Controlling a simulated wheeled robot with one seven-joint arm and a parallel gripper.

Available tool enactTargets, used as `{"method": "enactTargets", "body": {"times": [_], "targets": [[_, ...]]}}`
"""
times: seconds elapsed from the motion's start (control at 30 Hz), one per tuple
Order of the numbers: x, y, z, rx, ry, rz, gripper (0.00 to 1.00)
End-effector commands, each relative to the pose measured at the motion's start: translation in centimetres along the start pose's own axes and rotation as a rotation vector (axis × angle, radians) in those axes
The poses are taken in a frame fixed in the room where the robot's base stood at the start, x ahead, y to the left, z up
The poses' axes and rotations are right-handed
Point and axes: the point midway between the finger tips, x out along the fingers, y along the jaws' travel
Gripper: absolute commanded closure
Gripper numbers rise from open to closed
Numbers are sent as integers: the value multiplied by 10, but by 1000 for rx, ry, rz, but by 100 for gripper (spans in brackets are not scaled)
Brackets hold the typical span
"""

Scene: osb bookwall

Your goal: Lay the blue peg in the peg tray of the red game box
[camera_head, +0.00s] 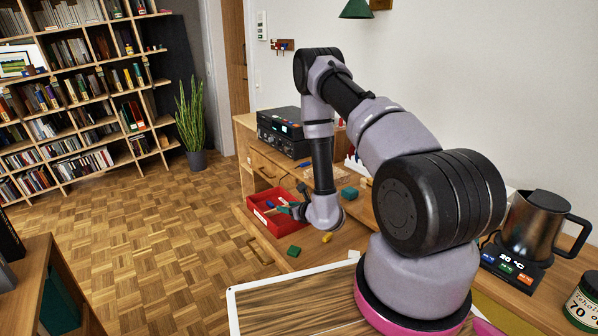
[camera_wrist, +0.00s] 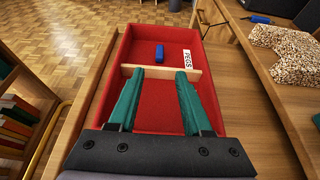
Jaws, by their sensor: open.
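The red game box (camera_wrist: 212,103) sits on the wooden surface, split by a pale wooden divider (camera_wrist: 160,69). It also shows in the head view (camera_head: 262,236). The blue peg (camera_wrist: 159,53) lies in the far compartment, beside the white PEGS label (camera_wrist: 187,58), apart from the divider. My gripper (camera_wrist: 156,76) is open and empty, its teal fingers over the near compartment with the tips by the divider. The peg is beyond the fingertips, not between them. In the head view my gripper (camera_head: 291,208) is above the box, partly hidden by my wrist.
A speckled block (camera_wrist: 285,50) and another blue object (camera_wrist: 258,18) lie right of the box. In the head view a green block (camera_head: 293,251), a yellow piece (camera_head: 327,237) and a teal block (camera_head: 349,193) lie nearby. Black equipment (camera_head: 283,132) stands behind.

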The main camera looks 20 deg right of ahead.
Motion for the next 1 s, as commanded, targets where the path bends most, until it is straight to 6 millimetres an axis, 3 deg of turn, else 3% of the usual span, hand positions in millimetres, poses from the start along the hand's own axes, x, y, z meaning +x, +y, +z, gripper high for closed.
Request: {"method": "enactTargets", "body": {"times": [0.07,0.17,0.27,0.33,0.47,0.6,0.7,0.8,1.0], "targets": [[0,0,1,-1,-2,3,51],[1,6,19,-9,-21,37,51],[1,24,64,-37,-70,135,51],[-5,44,107,-77,-115,237,51],[-34,86,188,-196,-193,449,51],[-85,126,253,-373,-249,655,51],[-128,149,286,-528,-271,780,51],[-174,166,308,-704,-278,882,51],[-262,177,324,-1106,-243,1012,51]]}}
